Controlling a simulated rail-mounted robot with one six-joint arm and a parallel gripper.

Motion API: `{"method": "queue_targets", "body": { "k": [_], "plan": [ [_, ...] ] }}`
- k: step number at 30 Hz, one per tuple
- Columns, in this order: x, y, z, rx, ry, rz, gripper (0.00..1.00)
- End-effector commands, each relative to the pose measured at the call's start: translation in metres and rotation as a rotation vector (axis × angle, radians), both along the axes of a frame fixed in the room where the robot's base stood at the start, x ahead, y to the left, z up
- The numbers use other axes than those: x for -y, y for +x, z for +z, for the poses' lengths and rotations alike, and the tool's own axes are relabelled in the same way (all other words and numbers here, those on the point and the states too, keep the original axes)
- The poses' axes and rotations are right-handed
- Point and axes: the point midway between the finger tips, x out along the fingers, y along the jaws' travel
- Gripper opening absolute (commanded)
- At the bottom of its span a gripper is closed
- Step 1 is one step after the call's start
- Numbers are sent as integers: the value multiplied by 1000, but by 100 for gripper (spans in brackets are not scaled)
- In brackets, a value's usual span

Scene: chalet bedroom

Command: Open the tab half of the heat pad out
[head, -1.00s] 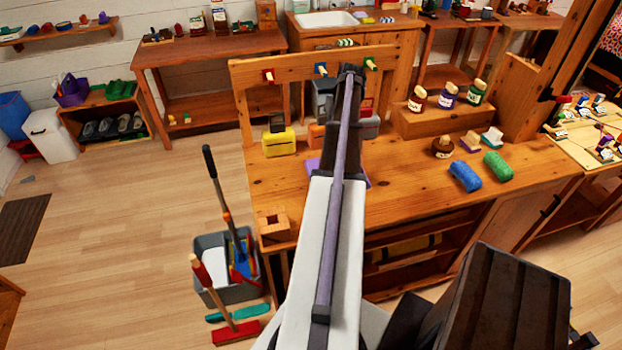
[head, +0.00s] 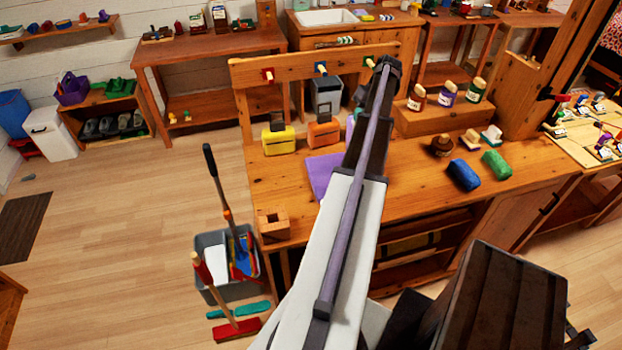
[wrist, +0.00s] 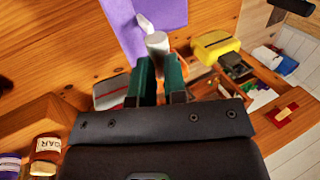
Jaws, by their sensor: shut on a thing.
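A flat purple pad (head: 322,175), which I take to be the heat pad, lies on the wooden workbench. Its right part is hidden behind my arm. In the wrist view the purple pad (wrist: 172,13) shows at the top, beyond my fingers. My gripper (wrist: 159,68) has its two dark green fingers close together, shut on a white rounded knob (wrist: 157,42) at their tips. A second small white piece (wrist: 145,23) lies just beyond, against the purple. I cannot tell how the knob joins the pad. In the head view my arm mostly hides the gripper.
A yellow box (head: 279,141) and an orange box (head: 323,134) stand behind the pad, below a rail of pegs. A wooden block (head: 273,225) sits at the front left corner. Blue (head: 464,174) and green (head: 497,163) rolls lie right. Jars stand on a raised shelf.

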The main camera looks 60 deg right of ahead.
Motion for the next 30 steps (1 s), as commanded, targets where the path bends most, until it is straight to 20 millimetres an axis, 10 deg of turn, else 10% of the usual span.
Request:
{"method": "queue_targets", "body": {
  "k": [30],
  "plan": [
    [53, -49, -13, 117, 119, -1, 0]
  ]
}}
